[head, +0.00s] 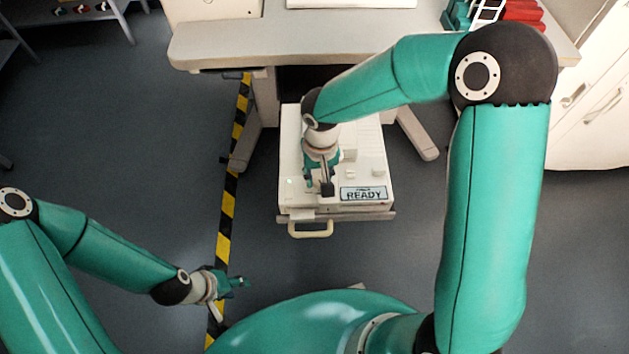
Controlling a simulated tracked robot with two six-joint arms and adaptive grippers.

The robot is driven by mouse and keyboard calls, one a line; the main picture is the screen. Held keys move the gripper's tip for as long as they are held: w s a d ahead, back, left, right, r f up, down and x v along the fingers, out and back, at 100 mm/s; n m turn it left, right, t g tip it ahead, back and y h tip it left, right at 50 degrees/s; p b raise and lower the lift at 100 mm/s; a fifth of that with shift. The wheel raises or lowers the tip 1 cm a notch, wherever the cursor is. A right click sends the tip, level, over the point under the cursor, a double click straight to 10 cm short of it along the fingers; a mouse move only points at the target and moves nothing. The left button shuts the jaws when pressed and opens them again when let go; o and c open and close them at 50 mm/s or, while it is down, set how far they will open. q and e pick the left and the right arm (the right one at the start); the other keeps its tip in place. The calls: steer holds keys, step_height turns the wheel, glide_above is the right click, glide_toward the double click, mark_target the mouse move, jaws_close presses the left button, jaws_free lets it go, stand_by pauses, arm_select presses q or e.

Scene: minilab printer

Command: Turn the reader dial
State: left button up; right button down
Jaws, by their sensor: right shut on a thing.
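The reader (362,143) is a pale, boxy machine on a low pull-out shelf beneath the bench. Its front right carries a light blue label (363,194) that says READY. My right gripper (320,190) reaches down onto the reader's front left and is shut on what appears to be the reader dial, left of the label. The dial itself is mostly hidden by the fingers, so its angle cannot be read. My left gripper (241,283) is low on the left, over the floor and away from the reader; its opening is unclear.
The bench top (400,48) overhangs behind the reader. A yellow and black floor strip (227,205) runs along the left. White cabinets (590,110) stand at the right. Floor between is clear.

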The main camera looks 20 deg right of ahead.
mark_target(321, 179)
steer(key=m+b, duration=0.2)
steer(key=shift+d+f+m, duration=0.1)
steer(key=shift+f+m, duration=0.1)
steer(key=shift+m, duration=0.1)
steer(key=shift+s+r+m+b, duration=0.1)
steer(key=shift+r+m+b, duration=0.05)
steer(key=shift+m+b, duration=1)
steer(key=c, duration=1.1)
jaws_free()
steer(key=shift+r, duration=0.1)
steer(key=shift+c, duration=0.2)
step_height(321, 179, up, 12)
